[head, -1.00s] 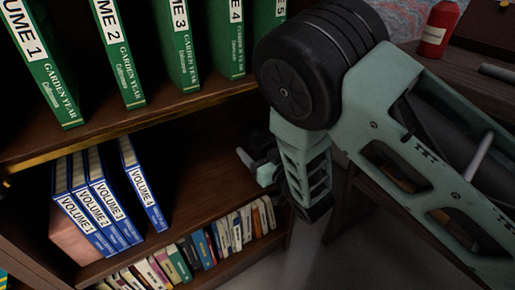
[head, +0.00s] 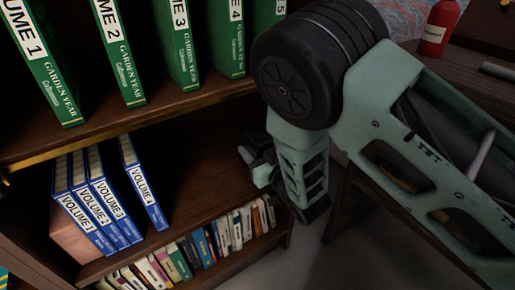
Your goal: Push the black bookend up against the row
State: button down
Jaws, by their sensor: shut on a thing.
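The row of blue volumes (head: 105,205) stands on the middle shelf at the left. Volumes 1 to 3 are close together, and Volume 4 (head: 143,185) stands a little apart to their right. My gripper (head: 259,166) is at the right end of this shelf, with bare shelf between it and Volume 4. It is shut on a dark thing at its tip, which fits the black bookend (head: 246,153). Its outline is hard to make out against the dark shelf, and my wrist hides part of it.
A pinkish block (head: 80,236) stands left of Volume 1. Green volumes (head: 120,55) stand on the shelf above, whose edge overhangs this space. Small books (head: 205,245) fill the shelf below. A red bottle (head: 437,28) stands on the desk at the upper right.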

jog(key=shift+s+a, duration=0.4)
jog(key=shift+a, duration=0.25)
jog(key=shift+s+a, duration=0.4)
jog(key=shift+a, duration=0.2)
jog(key=shift+s+a, duration=0.2)
jog(key=shift+a, duration=0.05)
jog(key=shift+s+a, duration=0.55)
jog(key=shift+a, duration=0.25)
jog(key=shift+s+a, duration=0.5)
jog(key=shift+a, duration=0.25)
jog(key=shift+s+a, duration=0.55)
jog(key=shift+a, duration=0.25)
jog(key=shift+s+a, duration=0.2)
jog(key=shift+a, duration=0.1)
jog(key=shift+s+a, duration=0.4)
jog(key=shift+a, duration=0.2)
jog(key=shift+s+a, duration=0.2)
jog(key=shift+a, duration=0.1)
jog(key=shift+s+a, duration=0.2)
jog(key=shift+a, duration=0.1)
jog(key=shift+s+a, duration=0.2)
jog(key=shift+a, duration=0.1)
jog(key=shift+s+a, duration=0.4)
jog(key=shift+a, duration=0.2)
